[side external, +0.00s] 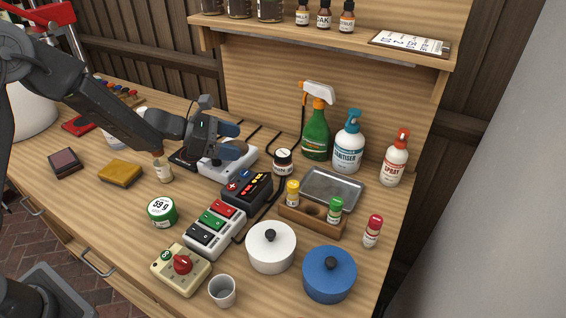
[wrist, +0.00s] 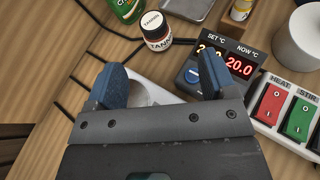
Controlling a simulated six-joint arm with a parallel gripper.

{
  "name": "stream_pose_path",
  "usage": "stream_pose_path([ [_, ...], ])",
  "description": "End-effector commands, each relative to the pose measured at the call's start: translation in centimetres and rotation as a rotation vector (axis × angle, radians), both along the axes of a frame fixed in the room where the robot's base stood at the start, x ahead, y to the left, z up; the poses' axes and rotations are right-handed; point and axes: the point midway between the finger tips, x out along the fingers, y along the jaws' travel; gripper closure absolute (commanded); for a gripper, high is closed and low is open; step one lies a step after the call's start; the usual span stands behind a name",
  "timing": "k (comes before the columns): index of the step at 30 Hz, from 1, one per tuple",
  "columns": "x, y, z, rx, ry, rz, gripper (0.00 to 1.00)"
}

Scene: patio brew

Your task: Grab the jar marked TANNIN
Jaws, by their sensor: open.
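The TANNIN jar (wrist: 156,32) is a small dark jar with a white lid and a white label; both lid and label read TANNIN in the wrist view. In the side view the small dark jar (side external: 283,162) stands upright on the bench, right of the white hotplate (side external: 230,160) and in front of the green spray bottle (side external: 316,135). My gripper (side external: 238,140) is open and empty above the hotplate, left of the jar. In the wrist view the jar lies beyond my blue fingertips (wrist: 160,68), between their directions and apart from them.
A black temperature display (wrist: 222,65) and a switch box (side external: 215,230) stand near the hotplate. Sanitiser (side external: 348,145) and spray (side external: 395,160) bottles, a metal tray (side external: 333,190) and pots (side external: 329,275) fill the right side. Black cables (wrist: 85,28) run beside the jar. A shelf (side external: 330,42) hangs above.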

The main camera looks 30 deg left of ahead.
Motion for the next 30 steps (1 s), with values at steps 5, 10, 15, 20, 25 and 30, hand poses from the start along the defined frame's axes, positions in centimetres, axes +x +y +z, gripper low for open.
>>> stream_pose_path([
  [5, 1.2, 0.3, -1.7, -0.045, 0.039, 0.067, 0.22],
  [10, 2.9, -1.8, -2.9, -0.044, 0.039, 0.064, 0.22],
  [15, 4.7, -3.9, -4.0, -0.044, 0.037, 0.064, 0.22],
  [20, 5.6, -4.9, -4.6, -0.044, 0.037, 0.065, 0.22],
  [25, 6.4, -5.8, -5.1, -0.042, 0.037, 0.064, 0.22],
  [30, 8.0, -7.8, -6.1, -0.043, 0.036, 0.063, 0.22],
])
